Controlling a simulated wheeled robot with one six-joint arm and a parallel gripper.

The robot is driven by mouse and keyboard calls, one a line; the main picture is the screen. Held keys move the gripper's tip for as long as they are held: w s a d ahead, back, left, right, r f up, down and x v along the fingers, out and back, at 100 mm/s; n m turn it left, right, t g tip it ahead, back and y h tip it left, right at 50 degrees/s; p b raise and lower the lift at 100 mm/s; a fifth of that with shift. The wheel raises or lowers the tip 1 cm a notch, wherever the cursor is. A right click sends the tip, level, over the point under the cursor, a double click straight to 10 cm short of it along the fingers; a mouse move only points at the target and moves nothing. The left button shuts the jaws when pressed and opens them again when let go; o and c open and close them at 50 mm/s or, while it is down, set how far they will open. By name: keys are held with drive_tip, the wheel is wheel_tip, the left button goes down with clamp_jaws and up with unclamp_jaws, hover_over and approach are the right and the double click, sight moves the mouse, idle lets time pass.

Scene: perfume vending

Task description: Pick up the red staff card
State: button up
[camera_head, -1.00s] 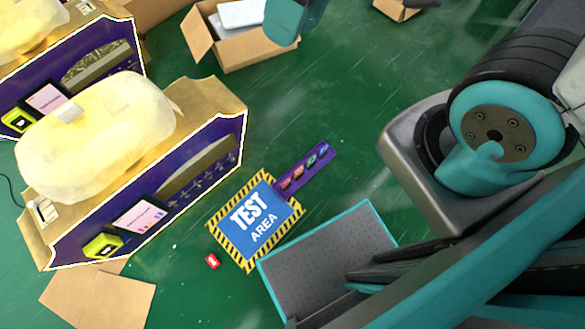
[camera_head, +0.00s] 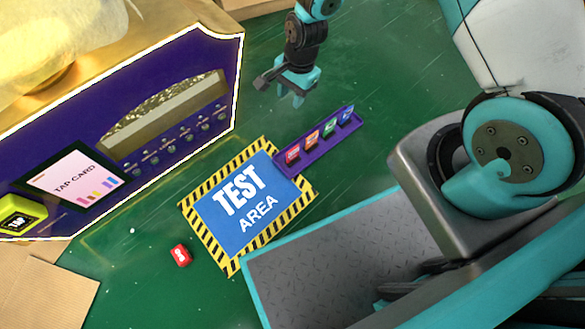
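A purple holder (camera_head: 318,148) on the green floor carries several small upright cards in a row. The card at its left end is red (camera_head: 292,155); beside it are an orange-red card (camera_head: 312,139), a green card (camera_head: 329,127) and a blue card (camera_head: 345,115). My gripper (camera_head: 291,97) hangs at the top middle, above and apart from the holder, fingers pointing down. A gap shows between its teal fingers, and they look open and empty. Writing on the cards is too small to read.
A purple vending machine (camera_head: 225,115) with a yellow tap reader (camera_head: 18,214) and a "TAP CARD" screen (camera_head: 75,186) stands at left. A "TEST AREA" mat (camera_head: 240,205) lies beside the holder. A small red object (camera_head: 180,255) with a white mark lies on the floor.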

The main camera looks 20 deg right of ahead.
sight(293, 149)
drive_tip(key=f+b, duration=0.5)
drive_tip(key=f, duration=0.5)
drive_tip(key=f+m+b, duration=0.1)
drive_tip(key=f+b, duration=0.4)
drive_tip(key=f, duration=0.4)
drive_tip(key=s+f+m+b, duration=0.1)
drive_tip(key=f+b, duration=0.4)
drive_tip(key=f, duration=0.5)
drive_tip(key=shift+s+a+f+b, duration=0.1)
drive_tip(key=shift+a+f+b, duration=0.15)
drive_tip(key=shift+f+b, duration=0.1)
drive_tip(key=shift+r, duration=0.1)
clamp_jaws()
